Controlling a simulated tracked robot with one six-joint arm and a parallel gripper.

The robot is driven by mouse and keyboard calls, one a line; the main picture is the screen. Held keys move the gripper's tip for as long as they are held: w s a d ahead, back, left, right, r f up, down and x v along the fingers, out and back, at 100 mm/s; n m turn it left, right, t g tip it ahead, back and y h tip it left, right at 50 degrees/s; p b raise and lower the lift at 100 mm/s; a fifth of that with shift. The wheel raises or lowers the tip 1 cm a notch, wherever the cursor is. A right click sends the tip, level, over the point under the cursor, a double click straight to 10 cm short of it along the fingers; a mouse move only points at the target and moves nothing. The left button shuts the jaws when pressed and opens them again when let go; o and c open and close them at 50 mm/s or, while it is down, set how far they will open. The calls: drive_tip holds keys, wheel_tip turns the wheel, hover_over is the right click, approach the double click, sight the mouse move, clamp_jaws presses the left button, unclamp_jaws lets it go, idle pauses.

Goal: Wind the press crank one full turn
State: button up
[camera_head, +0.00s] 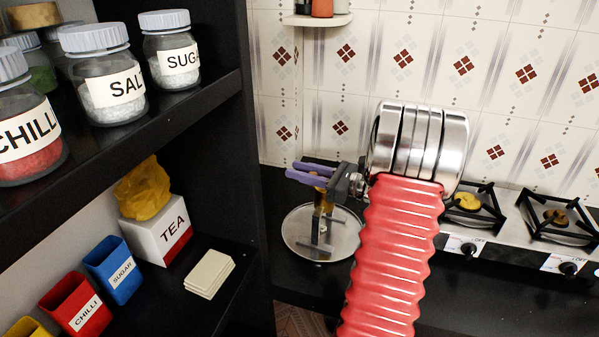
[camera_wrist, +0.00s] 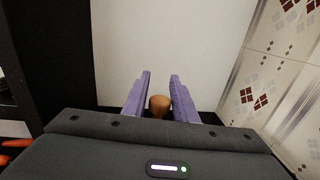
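The press (camera_head: 320,225) is a small metal frame with a yellow-brown upright part, at the middle of the head view. My gripper (camera_head: 294,171) is over its top, with two purple fingers pointing left and a gap between them. In the wrist view, the fingers of my gripper (camera_wrist: 160,76) stand on either side of a round orange-brown knob (camera_wrist: 159,104). The knob nearly fills the gap, and I cannot tell whether the fingers touch it. The crank arm is hidden by the gripper.
A round metal plate (camera_head: 292,238) lies under the press on the black counter (camera_head: 480,305). The stove (camera_head: 500,225) is to the right. The black shelf unit (camera_head: 258,120) with jars and tins is close on the left. A tiled wall (camera_head: 340,60) stands behind.

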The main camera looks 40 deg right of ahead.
drive_tip(key=c, duration=0.6)
drive_tip(key=shift+a, duration=0.25)
clamp_jaws()
drive_tip(key=shift+d, duration=0.25)
drive_tip(key=shift+w+d+m+t+h, duration=0.15)
drive_tip(key=shift+w+m+t+h, duration=0.15)
drive_tip(key=shift+m+h, duration=0.3)
drive_tip(key=w+d+m+g+h, duration=0.1)
drive_tip(key=w+d+m+h, duration=0.2)
drive_tip(key=m+h, duration=0.6)
drive_tip(key=shift+w+d+g+h, duration=0.15)
drive_tip(key=shift+d+g+h, duration=0.25)
drive_tip(key=shift+d+h, duration=1.45)
drive_tip(key=shift+a+h, duration=0.75)
drive_tip(key=shift+h, duration=0.1)
